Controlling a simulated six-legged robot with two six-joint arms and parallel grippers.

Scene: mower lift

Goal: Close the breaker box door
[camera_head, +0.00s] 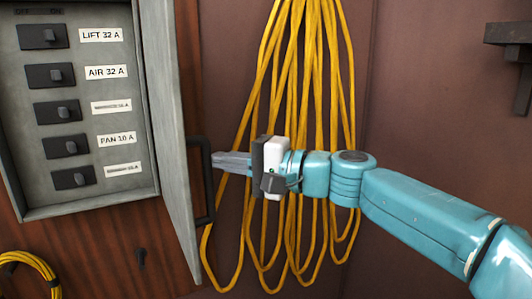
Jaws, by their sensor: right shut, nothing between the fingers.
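The grey breaker box (140,192) hangs on the wall at the left, with several black switches and labels inside. Its door (168,110) stands open, hinged at the right side of the box and seen nearly edge-on. A black handle (206,180) sticks out from the door's right face. My right gripper (216,161) is shut and empty, its fingertips at the handle's right side. I cannot tell if they touch it. My left gripper is not in view.
Yellow cable loops (300,80) hang on the wall behind my right gripper. A coiled yellow cable (35,265) is at the lower left. A dark shelf bracket (510,35) is at the upper right. A small black hook (141,258) is below the box.

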